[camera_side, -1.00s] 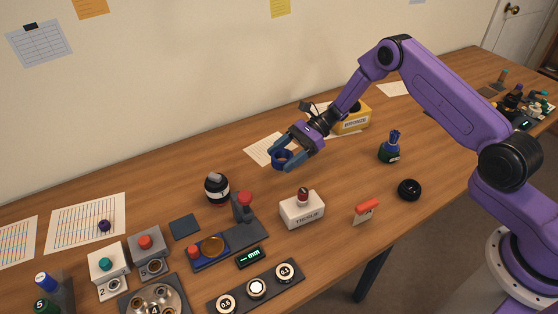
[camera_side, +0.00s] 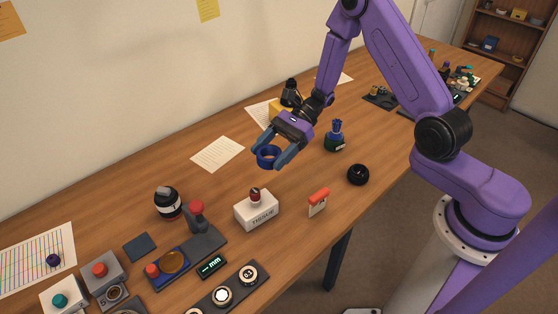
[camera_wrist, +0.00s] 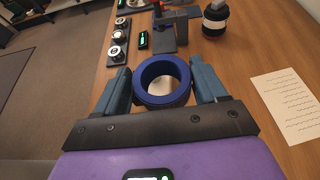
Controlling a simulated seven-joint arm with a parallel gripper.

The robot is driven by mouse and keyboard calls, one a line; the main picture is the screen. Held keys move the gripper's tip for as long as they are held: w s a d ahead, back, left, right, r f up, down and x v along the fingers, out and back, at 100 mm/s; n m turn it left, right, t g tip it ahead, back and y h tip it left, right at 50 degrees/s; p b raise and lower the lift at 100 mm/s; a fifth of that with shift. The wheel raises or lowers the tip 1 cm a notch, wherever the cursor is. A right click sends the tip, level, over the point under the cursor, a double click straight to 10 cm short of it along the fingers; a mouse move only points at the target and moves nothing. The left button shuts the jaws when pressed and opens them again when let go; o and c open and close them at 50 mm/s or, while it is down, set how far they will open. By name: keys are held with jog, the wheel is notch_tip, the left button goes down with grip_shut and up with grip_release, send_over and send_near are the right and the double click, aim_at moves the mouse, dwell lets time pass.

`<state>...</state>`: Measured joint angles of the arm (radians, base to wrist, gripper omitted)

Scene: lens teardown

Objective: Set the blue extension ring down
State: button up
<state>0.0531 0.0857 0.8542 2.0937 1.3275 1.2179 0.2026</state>
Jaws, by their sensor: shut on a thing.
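The blue extension ring (camera_side: 267,156) is a short dark blue open cylinder. My gripper (camera_side: 276,155) is shut on it and holds it above the wooden table in the side view. In the wrist view the ring (camera_wrist: 162,98) sits between the two blue-grey fingers of my gripper (camera_wrist: 162,86), its round opening facing the camera. Something pale shows through the opening. How far the ring is above the table is hard to tell.
A paper sheet (camera_side: 218,153) lies to the left. Bare wood (camera_side: 215,182) shows left of the tissue box.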

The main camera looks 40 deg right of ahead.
jog(key=s+d+m+t, duration=0.5)
jog(key=s+d, duration=0.8)
jog(key=s, duration=0.2)
jog(key=h, duration=0.1)
send_over(307, 173)
jog(key=s, duration=0.1)
notch_tip(307, 173, down, 8)
jog(key=shift+a+f, duration=0.1)
jog(key=shift+f, duration=0.05)
jog(key=shift+w+f+t, duration=0.3)
jog(key=shift+w+f, duration=0.2)
jog(key=shift+f, duration=1.65)
jog(key=shift+f, duration=0.1)
jog(key=o, duration=1.1)
